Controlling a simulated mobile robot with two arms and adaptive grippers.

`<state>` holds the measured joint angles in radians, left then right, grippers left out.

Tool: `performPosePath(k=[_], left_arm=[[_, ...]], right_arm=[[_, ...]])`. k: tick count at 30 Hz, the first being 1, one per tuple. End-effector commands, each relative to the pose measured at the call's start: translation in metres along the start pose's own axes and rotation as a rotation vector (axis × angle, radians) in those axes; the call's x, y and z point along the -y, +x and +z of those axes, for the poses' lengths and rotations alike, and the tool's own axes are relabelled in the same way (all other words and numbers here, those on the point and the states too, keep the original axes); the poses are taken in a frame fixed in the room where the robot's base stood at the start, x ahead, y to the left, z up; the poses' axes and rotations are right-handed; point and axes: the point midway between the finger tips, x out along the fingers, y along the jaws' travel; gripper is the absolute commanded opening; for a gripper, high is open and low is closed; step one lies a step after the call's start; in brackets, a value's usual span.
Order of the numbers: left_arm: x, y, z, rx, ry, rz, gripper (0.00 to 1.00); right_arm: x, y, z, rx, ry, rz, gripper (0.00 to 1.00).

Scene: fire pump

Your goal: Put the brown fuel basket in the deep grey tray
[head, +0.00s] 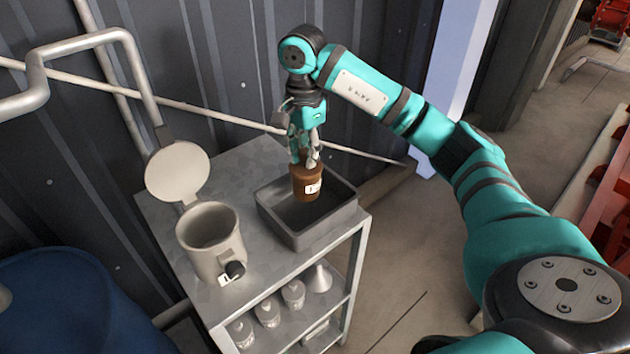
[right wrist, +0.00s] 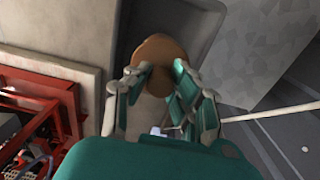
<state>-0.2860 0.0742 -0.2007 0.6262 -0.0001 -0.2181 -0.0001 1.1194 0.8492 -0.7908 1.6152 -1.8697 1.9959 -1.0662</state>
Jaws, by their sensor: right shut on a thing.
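The brown fuel basket (head: 307,184) is a small brown cup with a white label. My right gripper (head: 305,160) is shut on its top from above. The basket hangs upright over the deep grey tray (head: 333,224), with its lower part in front of the tray's inside. I cannot tell whether it touches the tray floor. My left gripper is not in view.
A grey pot (head: 212,255) with its round lid (head: 177,171) raised stands on the metal shelf unit (head: 258,262), left of the tray. Several bottles (head: 267,312) and a funnel (head: 319,278) stand on the shelf below. A blue drum (head: 75,300) is at the lower left.

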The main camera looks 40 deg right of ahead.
Motion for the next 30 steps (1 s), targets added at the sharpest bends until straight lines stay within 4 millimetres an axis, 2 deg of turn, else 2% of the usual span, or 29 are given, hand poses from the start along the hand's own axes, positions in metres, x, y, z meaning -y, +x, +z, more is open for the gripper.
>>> performPosePath(k=[3,8,15,21,26,27,30], left_arm=[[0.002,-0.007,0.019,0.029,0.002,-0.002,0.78],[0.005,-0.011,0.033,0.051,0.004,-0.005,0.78],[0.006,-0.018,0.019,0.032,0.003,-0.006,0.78],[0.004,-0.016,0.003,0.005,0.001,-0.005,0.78],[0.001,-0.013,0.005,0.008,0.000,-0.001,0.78],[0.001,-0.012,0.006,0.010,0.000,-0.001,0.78],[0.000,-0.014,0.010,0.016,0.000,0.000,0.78]], right_arm=[[-0.001,0.017,0.000,0.000,0.000,0.002,0.00],[-0.001,0.032,-0.001,-0.001,0.001,0.002,0.00],[0.000,0.061,-0.001,-0.002,0.002,0.000,0.00],[0.000,0.063,-0.001,-0.002,0.001,-0.002,0.00],[0.000,0.067,-0.001,-0.002,0.002,-0.002,0.00],[0.000,0.067,-0.001,-0.002,0.002,-0.002,0.21],[0.000,0.066,-0.001,-0.002,0.002,-0.002,0.35]])
